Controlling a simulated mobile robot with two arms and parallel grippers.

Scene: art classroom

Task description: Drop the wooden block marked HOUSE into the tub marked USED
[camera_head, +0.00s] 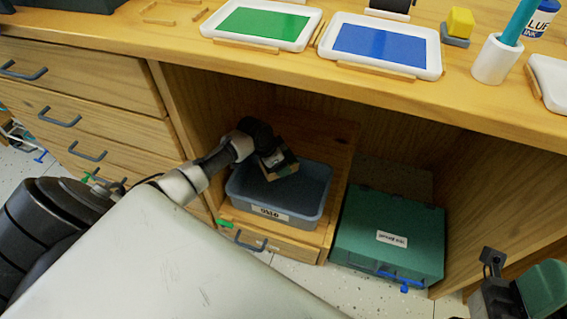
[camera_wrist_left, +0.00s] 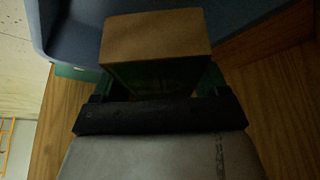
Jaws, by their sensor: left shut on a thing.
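My left gripper (camera_head: 268,158) reaches into the open cabinet bay and is shut on a wooden block (camera_head: 283,167). In the left wrist view the block (camera_wrist_left: 156,40) sits between the green fingers (camera_wrist_left: 155,84), its brown face toward the camera. No marking on it can be read. The blue-grey tub (camera_head: 240,196) is below the block, which appears over its back part, apart from the rim. Its white label (camera_head: 269,213) is too blurred to read surely. The tub's wall (camera_wrist_left: 65,25) also shows in the left wrist view. Part of my right arm's end (camera_head: 495,265) shows at the lower right; its fingers are unclear.
The tub stands in a wooden pull-out drawer (camera_head: 285,245). A green labelled box (camera_head: 385,255) stands right of it. The counter (camera_head: 270,60) above carries green and blue paint trays (camera_head: 386,72), a white cup (camera_head: 493,62) and a yellow-topped block (camera_head: 459,22). Closed drawers (camera_head: 70,75) lie left.

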